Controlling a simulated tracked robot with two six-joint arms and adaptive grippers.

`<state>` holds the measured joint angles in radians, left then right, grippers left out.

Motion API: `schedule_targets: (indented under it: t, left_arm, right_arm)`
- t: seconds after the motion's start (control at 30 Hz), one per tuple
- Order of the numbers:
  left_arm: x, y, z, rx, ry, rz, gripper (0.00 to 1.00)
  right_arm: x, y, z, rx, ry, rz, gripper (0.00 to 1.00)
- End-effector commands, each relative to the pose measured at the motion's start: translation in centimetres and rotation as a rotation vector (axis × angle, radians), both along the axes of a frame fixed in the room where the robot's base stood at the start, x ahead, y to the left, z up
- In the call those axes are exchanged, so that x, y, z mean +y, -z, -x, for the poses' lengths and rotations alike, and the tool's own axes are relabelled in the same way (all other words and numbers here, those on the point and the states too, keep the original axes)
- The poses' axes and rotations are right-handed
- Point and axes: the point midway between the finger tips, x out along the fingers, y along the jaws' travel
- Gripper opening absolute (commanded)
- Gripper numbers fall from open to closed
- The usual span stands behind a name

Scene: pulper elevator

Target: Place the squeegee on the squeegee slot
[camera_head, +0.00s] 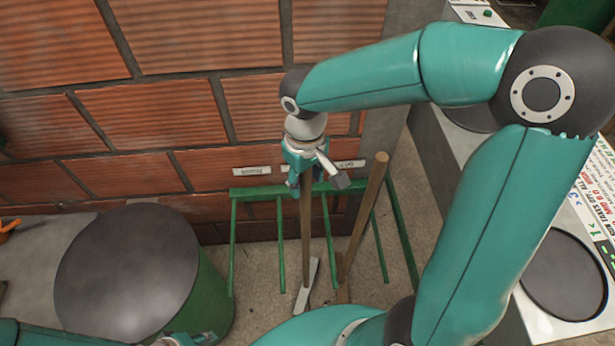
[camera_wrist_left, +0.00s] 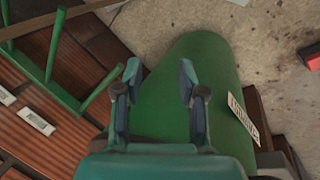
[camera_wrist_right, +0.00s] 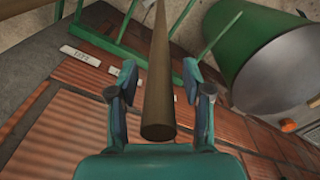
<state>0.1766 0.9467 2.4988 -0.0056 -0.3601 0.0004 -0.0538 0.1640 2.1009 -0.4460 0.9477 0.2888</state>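The squeegee has a wooden handle (camera_head: 306,235) and a pale, narrow head (camera_head: 307,287) low near the floor. It stands nearly upright at the green rack (camera_head: 243,192). My right gripper (camera_head: 312,172) is at the top of this handle. In the right wrist view the handle (camera_wrist_right: 158,75) lies between the fingers, with gaps on both sides, so the gripper (camera_wrist_right: 165,88) is open around it. My left gripper (camera_wrist_left: 158,82) is open and empty over a green drum. Only a bit of it shows at the head view's bottom edge.
A second wooden handle (camera_head: 365,205) leans at the rack's right part; its lower end is partly hidden. Two white labels, left (camera_head: 252,171) and right (camera_head: 350,164), are on the brick wall. A green drum (camera_head: 130,270) stands left; a grey machine (camera_head: 455,180) stands right.

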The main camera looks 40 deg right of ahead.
Motion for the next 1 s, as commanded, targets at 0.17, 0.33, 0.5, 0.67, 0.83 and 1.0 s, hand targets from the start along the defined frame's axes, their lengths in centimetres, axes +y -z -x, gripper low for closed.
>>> schedule_targets:
  t: [0.17, 0.33, 0.5, 0.67, 0.83, 1.0]
  left_arm:
    - [0.0, 0.0, 0.0, 0.000, 0.000, 0.000, 0.40]
    - [0.0, -0.3, 0.0, 0.000, 0.000, 0.000, 0.40]
    - [0.0, -0.5, 0.0, 0.000, 0.000, 0.000, 0.40]
    - [0.0, -0.9, 0.0, 0.000, 0.000, 0.000, 0.40]
    - [0.0, -1.3, 0.0, 0.000, 0.000, 0.000, 0.40]
    - [0.0, -1.6, 0.0, 0.000, 0.000, 0.000, 0.40]
  right_arm:
    - [0.0, 0.0, 0.0, 0.000, 0.000, 0.000, 0.51]
    - [0.0, -0.4, 0.0, 0.000, 0.001, 0.000, 0.51]
    - [0.0, -2.3, -0.1, -0.005, 0.001, 0.000, 0.51]
    - [0.0, -5.4, -0.1, -0.006, 0.002, 0.000, 0.51]
    - [0.0, -8.9, -0.1, -0.006, 0.001, 0.000, 0.51]
    - [0.0, -11.2, -0.1, -0.002, 0.001, 0.000, 0.51]
